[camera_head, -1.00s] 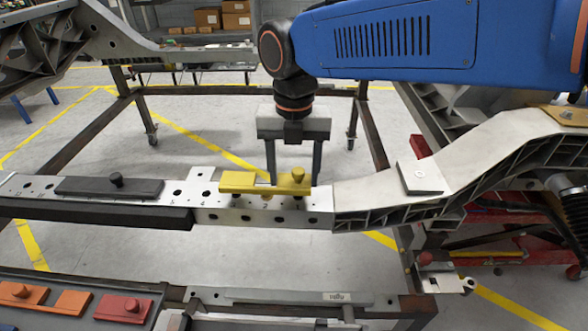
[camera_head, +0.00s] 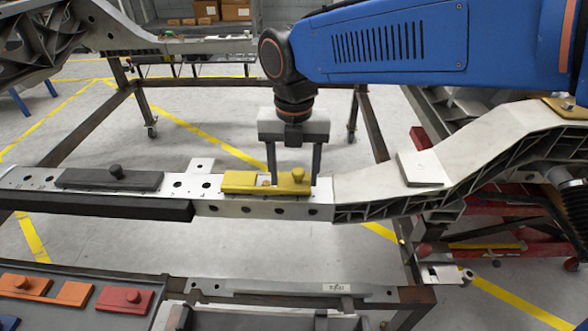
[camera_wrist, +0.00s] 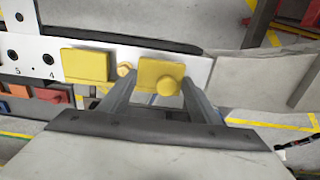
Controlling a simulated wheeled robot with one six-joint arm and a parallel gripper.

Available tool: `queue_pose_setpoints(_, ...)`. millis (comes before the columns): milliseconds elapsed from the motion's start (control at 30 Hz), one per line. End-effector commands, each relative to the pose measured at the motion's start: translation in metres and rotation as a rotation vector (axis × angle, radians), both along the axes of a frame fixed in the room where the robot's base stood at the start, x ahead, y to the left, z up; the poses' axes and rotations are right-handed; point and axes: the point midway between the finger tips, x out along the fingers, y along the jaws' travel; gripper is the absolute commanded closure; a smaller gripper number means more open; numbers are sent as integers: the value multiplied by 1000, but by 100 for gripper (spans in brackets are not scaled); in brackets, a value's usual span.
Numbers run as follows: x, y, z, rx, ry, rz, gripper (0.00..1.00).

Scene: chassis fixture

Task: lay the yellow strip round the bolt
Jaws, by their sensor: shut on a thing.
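The yellow strip (camera_head: 240,182) lies along the pale rail (camera_head: 210,208), level and at or very close to its top face. A yellow knob (camera_head: 298,175) stands near its right end. The bolt (camera_wrist: 124,69), small and orange-tan, shows in the gap between the strip's two yellow parts; it also shows in the head view (camera_head: 267,183). I cannot tell whether the strip touches the bolt. My gripper (camera_head: 294,180) points down, its two fingers shut on the strip's right part around the knob. The wrist view shows this right part (camera_wrist: 152,76) between the fingertips.
A dark strip with a knob (camera_head: 110,179) lies on the rail to the left. A white block (camera_head: 422,168) sits on the sloping beam to the right. Orange and red strips (camera_head: 75,295) lie on a tray at the front left. Numbered holes between the strips are bare.

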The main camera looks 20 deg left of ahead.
Motion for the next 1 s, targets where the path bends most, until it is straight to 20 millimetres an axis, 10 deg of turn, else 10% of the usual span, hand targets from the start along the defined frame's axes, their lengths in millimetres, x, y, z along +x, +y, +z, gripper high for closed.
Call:
queue_pose_setpoints(500, 0, 0, -6, 1, -1, 0, 69)
queue_pose_setpoints(533, 0, 0, -6, 1, -1, 0, 38)
queue_pose_setpoints(600, 0, 0, -6, 1, -1, 0, 21)
queue_pose_setpoints(1000, 0, 2, -2, 4, -1, 1, 21)
